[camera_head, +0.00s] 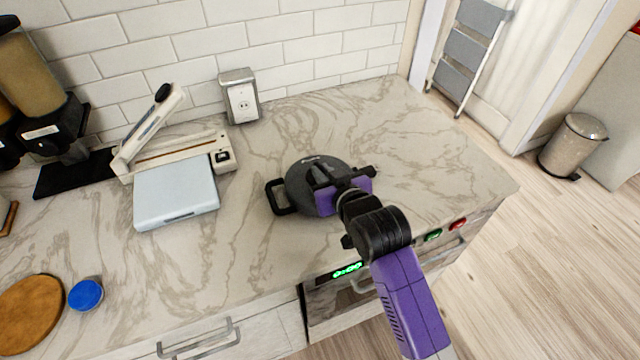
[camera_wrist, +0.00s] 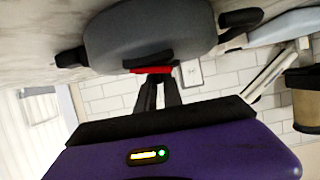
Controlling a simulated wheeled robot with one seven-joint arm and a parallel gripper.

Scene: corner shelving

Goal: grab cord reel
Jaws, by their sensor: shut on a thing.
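The cord reel (camera_head: 302,187) is a dark grey round body with a black loop handle at its left, on or just above the marble counter; I cannot tell which. My gripper (camera_head: 322,178) reaches it from the right, its purple body partly covering the reel. In the wrist view the reel (camera_wrist: 150,32) fills the top middle. There my gripper's black fingers (camera_wrist: 158,88) are close together, shut on a part at the reel's edge beside a red strip. The exact grip point is partly hidden.
A pale blue box-like device (camera_head: 176,192) and a cream lever machine (camera_head: 180,150) stand left of the reel. A blue lid (camera_head: 86,294) and wooden board (camera_head: 30,314) lie front left. The counter's right end is clear.

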